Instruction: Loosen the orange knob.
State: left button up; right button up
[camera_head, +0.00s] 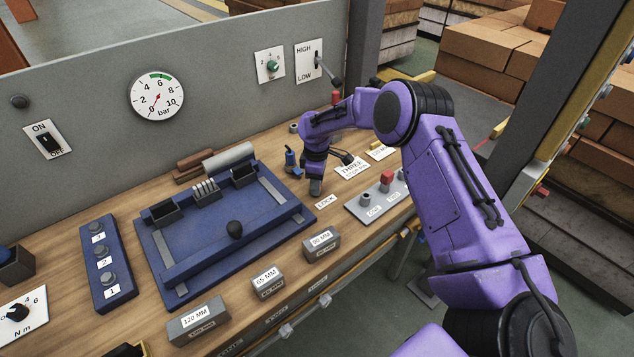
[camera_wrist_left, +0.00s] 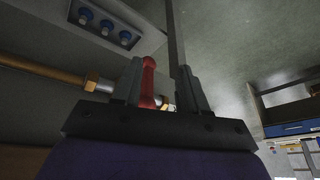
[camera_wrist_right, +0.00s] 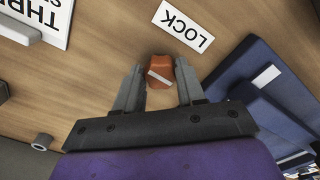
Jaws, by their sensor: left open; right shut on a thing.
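The orange knob (camera_wrist_right: 158,66) shows in the right wrist view, with a pale bar slanting across its face. It sits on the wooden bench (camera_head: 232,268) beside the LOCK label (camera_wrist_right: 183,25). My right gripper (camera_wrist_right: 160,82) points down and is shut on the knob, one finger on each side. In the head view my right gripper (camera_head: 316,186) hides the knob, just behind the LOCK label (camera_head: 326,201). My left gripper (camera_wrist_left: 160,88) is open and out of the head view. A red handle (camera_wrist_left: 148,80) shows between its fingers; I cannot tell whether they touch.
A blue fixture (camera_head: 190,238) with a black ball knob lies left of my right gripper. A small blue valve (camera_head: 291,158) stands close by. A grey panel with a red button (camera_head: 387,178) lies to the right. Labelled grey blocks (camera_head: 266,282) line the front.

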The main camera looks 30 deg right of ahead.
jog(key=shift+s+a+f, duration=0.1)
jog(key=shift+f, duration=0.05)
jog(key=o, duration=0.9)
jog(key=shift+o, duration=0.7)
notch_tip(320, 180, up, 11)
jog(key=b, duration=0.2)
jog(key=shift+f, duration=0.2)
